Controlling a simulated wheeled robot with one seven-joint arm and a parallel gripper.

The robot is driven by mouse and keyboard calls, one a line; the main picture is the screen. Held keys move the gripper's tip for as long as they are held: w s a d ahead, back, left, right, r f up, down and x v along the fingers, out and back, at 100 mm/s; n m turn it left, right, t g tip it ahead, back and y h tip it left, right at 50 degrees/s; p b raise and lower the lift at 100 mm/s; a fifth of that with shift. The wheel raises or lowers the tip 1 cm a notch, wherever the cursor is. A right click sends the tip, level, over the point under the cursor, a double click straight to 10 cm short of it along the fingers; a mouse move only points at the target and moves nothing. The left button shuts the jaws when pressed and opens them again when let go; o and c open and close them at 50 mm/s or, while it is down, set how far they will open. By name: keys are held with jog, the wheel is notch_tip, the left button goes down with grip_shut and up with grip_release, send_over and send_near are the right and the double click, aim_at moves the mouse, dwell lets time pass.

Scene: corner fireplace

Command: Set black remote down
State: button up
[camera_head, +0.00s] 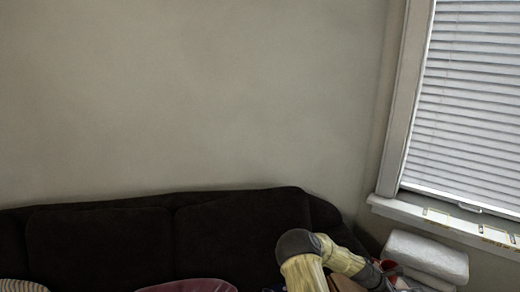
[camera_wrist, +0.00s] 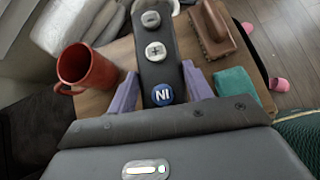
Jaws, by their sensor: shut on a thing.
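The black remote (camera_wrist: 150,72) has grey minus and plus buttons and a blue round button. In the wrist view it lies between the two purple fingers of my gripper (camera_wrist: 160,88), which is shut on it. The remote points away from my wrist, over a wooden table top (camera_wrist: 93,101). I cannot tell whether it touches the table. In the head view my arm reaches down at the lower right, and the remote cannot be made out there.
A red mug (camera_wrist: 88,70) stands left of the remote. A brown brush (camera_wrist: 213,32) and a teal cloth (camera_wrist: 236,86) lie to its right. White folded padding (camera_wrist: 75,22) is beyond the mug. A dark sofa (camera_head: 110,240) lines the wall. Small pink objects (camera_wrist: 279,84) lie on the floor.

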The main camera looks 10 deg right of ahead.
jog(key=a+r+n+t+y+p, duration=0.3)
jog(key=a+n, duration=0.3)
jog(key=a, duration=0.6)
jog(key=w+a+r+n+t+y+p, duration=0.1)
jog(key=a+n, duration=0.5)
jog(key=a, duration=0.7)
jog(key=w+a+r+n+t+y+p, duration=0.1)
jog(key=a+r+n+t+y+p, duration=0.3)
jog(key=a, duration=0.9)
jog(key=n+t+y+p, duration=0.1)
jog(key=n+t, duration=0.1)
jog(key=shift+r+n, duration=0.3)
jog(key=shift+n, duration=0.1)
jog(key=shift+s+f, duration=0.1)
jog(key=shift+s, duration=0.05)
jog(key=s+f, duration=0.4)
jog(key=f, duration=0.1)
jog(key=shift+f, duration=0.15)
jog(key=shift+s+d+f, duration=0.1)
